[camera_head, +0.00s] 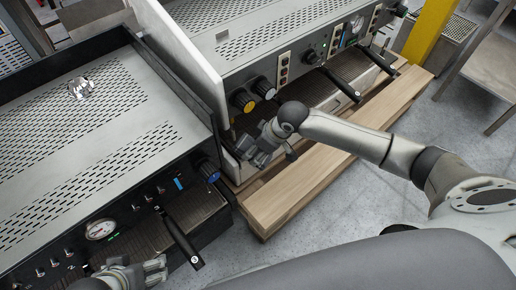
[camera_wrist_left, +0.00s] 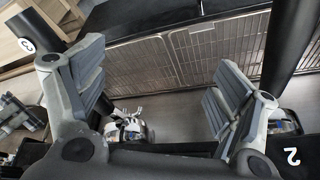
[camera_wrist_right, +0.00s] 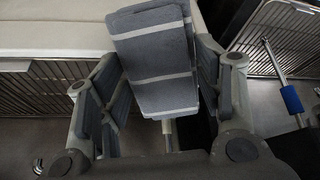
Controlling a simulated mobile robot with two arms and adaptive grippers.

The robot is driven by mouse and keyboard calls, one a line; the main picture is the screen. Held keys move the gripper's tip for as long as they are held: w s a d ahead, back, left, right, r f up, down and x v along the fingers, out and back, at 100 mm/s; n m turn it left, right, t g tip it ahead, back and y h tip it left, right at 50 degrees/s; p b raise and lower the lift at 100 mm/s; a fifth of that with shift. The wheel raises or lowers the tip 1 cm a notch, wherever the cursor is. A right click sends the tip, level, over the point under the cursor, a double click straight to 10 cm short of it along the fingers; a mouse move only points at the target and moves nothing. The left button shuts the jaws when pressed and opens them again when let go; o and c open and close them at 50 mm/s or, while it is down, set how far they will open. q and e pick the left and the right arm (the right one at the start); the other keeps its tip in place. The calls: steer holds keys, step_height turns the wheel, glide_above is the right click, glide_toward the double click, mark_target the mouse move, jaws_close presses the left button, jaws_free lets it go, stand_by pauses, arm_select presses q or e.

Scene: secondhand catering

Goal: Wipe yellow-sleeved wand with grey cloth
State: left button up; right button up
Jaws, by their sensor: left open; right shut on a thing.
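The grey cloth (camera_wrist_right: 155,58), with pale stripes, is folded between the fingers of my right gripper (camera_head: 254,152) in the right wrist view. That gripper is shut on it, low at the front left corner of the back coffee machine (camera_head: 245,75). A short pale metal rod end (camera_wrist_right: 170,136) shows below the cloth; it may be the wand, but its yellow sleeve does not show. I cannot tell whether the cloth wraps around it. My left gripper (camera_head: 138,272) is open and empty beside the front of the near coffee machine (camera_head: 60,150).
A blue-sleeved wand (camera_wrist_right: 291,100) stands right of my right gripper in its wrist view. A yellow-ringed knob (camera_head: 243,101) is on the back machine. Black handles (camera_head: 182,242) jut from the machine fronts. A wooden bench (camera_head: 300,185) supports the back machine; tiled floor lies in front.

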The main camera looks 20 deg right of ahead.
steer(key=shift+w, duration=0.15)
arm_select(q)
steer(key=shift+s+a+g, duration=0.15)
steer(key=shift+s+g, duration=0.15)
steer(key=shift+s, duration=0.45)
arm_select(e)
steer(key=shift+w+a, duration=0.3)
steer(key=shift+w, duration=0.35)
steer(key=shift+c, duration=0.3)
arm_select(q)
steer(key=shift+r+p, duration=0.5)
steer(key=shift+p, duration=0.2)
arm_select(e)
steer(key=shift+w, duration=0.15)
steer(key=shift+r, duration=0.1)
steer(key=shift+w+d+p, duration=0.3)
steer(key=shift+d+p, duration=0.05)
steer(key=shift+d, duration=0.25)
arm_select(q)
steer(key=shift+w+r, duration=0.1)
steer(key=shift+r, duration=0.25)
arm_select(e)
steer(key=shift+s+a, duration=0.1)
steer(key=shift+a, duration=0.05)
